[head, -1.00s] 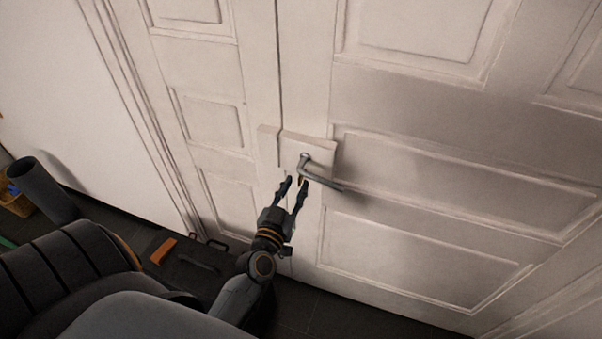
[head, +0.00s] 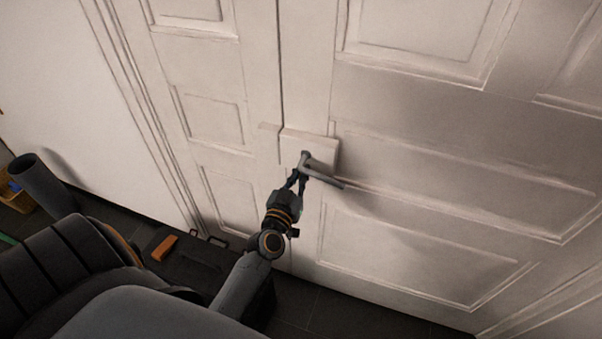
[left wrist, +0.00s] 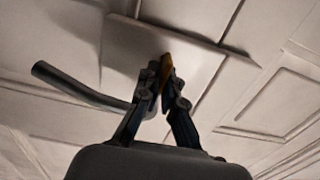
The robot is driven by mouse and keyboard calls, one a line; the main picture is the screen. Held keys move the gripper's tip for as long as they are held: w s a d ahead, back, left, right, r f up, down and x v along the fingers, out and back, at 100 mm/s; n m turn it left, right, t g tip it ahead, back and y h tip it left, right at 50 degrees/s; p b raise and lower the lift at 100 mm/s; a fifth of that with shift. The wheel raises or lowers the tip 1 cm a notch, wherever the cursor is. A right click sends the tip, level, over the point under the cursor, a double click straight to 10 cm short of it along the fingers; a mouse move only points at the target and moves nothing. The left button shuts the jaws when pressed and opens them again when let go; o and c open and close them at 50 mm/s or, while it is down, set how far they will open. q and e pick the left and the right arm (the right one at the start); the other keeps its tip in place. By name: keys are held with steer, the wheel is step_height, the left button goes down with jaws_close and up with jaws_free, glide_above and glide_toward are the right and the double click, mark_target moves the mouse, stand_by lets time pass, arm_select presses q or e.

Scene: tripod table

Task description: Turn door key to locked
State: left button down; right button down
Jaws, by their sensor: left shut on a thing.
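The white door (head: 400,225) carries a pale lock plate (head: 321,147) with a grey lever handle (head: 328,178). The plate also shows in the left wrist view (left wrist: 205,60), with the handle (left wrist: 75,88) at left. My left gripper (head: 301,176) is just below the handle's pivot in the head view. In the left wrist view its fingers (left wrist: 162,80) are closed together on the small brass-coloured key (left wrist: 167,67) at the plate. The key is mostly covered by the fingertips there and hidden in the head view. How far it is turned I cannot tell. My right gripper is not in view.
The lever handle sticks out close beside my left fingers. On the dark floor at left are an orange object (head: 163,248), a dark cylinder (head: 42,182) and a yellow container (head: 20,200). The door face around the plate is clear.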

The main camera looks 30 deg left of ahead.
arm_select(q)
steer(key=shift+n, duration=0.3)
steer(key=n, duration=0.5)
steer(key=f+n, duration=0.1)
steer(key=n, duration=0.5)
steer(key=a+n+b, duration=0.1)
steer(key=n, duration=0.5)
steer(key=shift+s+a+f, duration=0.1)
steer(key=shift+s+f, duration=0.05)
steer(key=shift+f, duration=0.15)
steer(key=shift+n, duration=0.3)
steer(key=c, duration=1.5)
jaws_free()
steer(key=shift+r, duration=0.1)
